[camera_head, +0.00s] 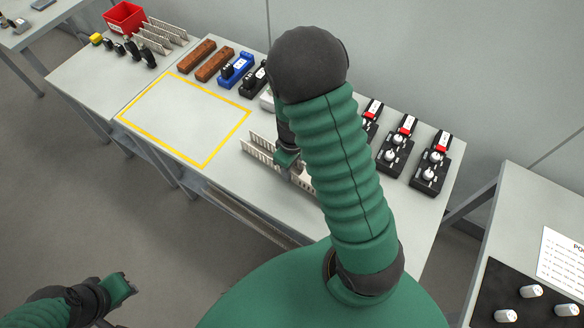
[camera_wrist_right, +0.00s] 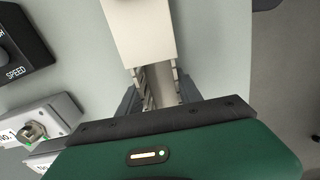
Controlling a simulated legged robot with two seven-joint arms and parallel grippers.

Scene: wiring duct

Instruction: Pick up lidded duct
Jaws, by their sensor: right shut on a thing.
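A pale slotted wiring duct (camera_head: 261,151) lies on the table in the head view, partly hidden behind my right arm. In the right wrist view, a smooth white lid (camera_wrist_right: 143,32) covers its far part, and the slotted channel (camera_wrist_right: 160,86) shows bare nearer the gripper. My right gripper (camera_head: 287,157) is at the duct, with a finger on each side of the channel in the wrist view (camera_wrist_right: 160,101), shut on it. I cannot tell whether the duct is clear of the tabletop. My left gripper (camera_head: 126,286) is away from the table at the lower left; its jaw opening is unclear.
A yellow-outlined area (camera_head: 185,118) on the table is empty. Brown, blue and black blocks (camera_head: 236,69) line the back edge. More slotted ducts (camera_head: 160,36) and a red bin (camera_head: 125,17) stand at the far left. Black control boxes (camera_head: 430,171) stand on the right.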

